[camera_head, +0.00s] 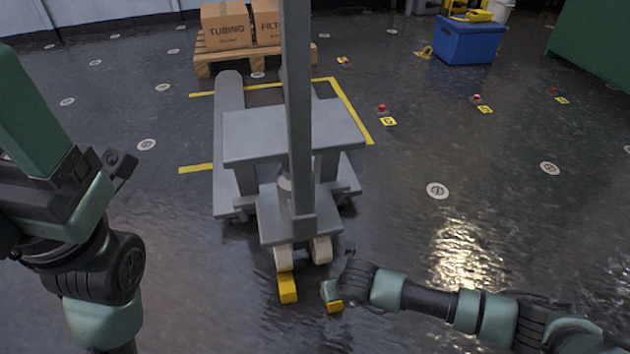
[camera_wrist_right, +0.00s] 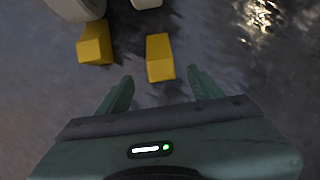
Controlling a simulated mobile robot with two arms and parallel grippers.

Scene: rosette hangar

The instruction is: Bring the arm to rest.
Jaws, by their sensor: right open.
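My right arm reaches in from the right, low over the floor in the head view. My right gripper (camera_head: 330,291) is at its end, just in front of the pallet jack's wheels. In the right wrist view the gripper (camera_wrist_right: 160,88) is open, with nothing between its fingers. A yellow block (camera_wrist_right: 160,58) lies just beyond the fingertips, apart from them; it also shows in the head view (camera_head: 335,307). A second yellow block (camera_head: 287,288) is against a wheel and shows at upper left in the wrist view (camera_wrist_right: 95,43). My left arm is raised at the left; its fingers are out of frame.
A grey pallet jack (camera_head: 245,140) stands directly ahead, its upright mast in the middle. Behind it is a wooden pallet (camera_head: 205,66) with cardboard boxes (camera_head: 226,25). A blue bin (camera_head: 470,42) stands at the back right. The wet-looking floor at right is mostly clear.

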